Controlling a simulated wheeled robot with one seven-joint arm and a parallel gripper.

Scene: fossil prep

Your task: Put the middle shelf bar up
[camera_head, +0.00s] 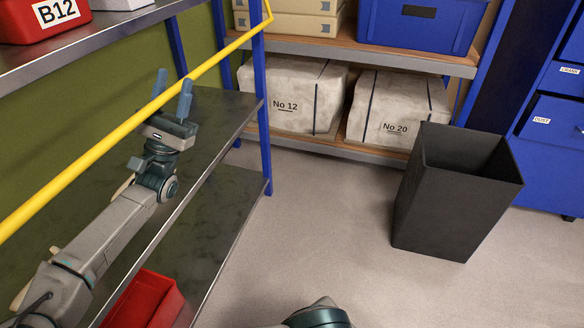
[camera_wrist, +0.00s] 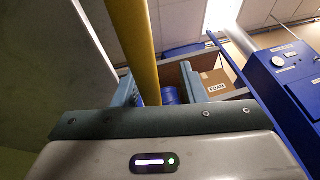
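The yellow shelf bar (camera_head: 105,146) runs diagonally across the front of the metal rack at the left, reaching the blue corner post (camera_head: 263,90) at its upper right end. My gripper (camera_head: 174,84) is at the bar, with its two blue fingers pointing up and apart. In the wrist view the bar (camera_wrist: 138,45) passes between the fingers (camera_wrist: 160,88), nearer the left one. The gripper is open around the bar. I cannot tell whether a finger touches it. The middle shelf (camera_head: 228,112) beside the arm looks empty where it shows.
A red bin marked B12 (camera_head: 40,18) sits on the shelf above; another red bin (camera_head: 150,300) is low at the left. A black waste bin (camera_head: 445,200) stands on the floor. Wrapped blocks No 12 (camera_head: 285,85) and No 20 (camera_head: 385,105) lie on the back rack. The floor between is clear.

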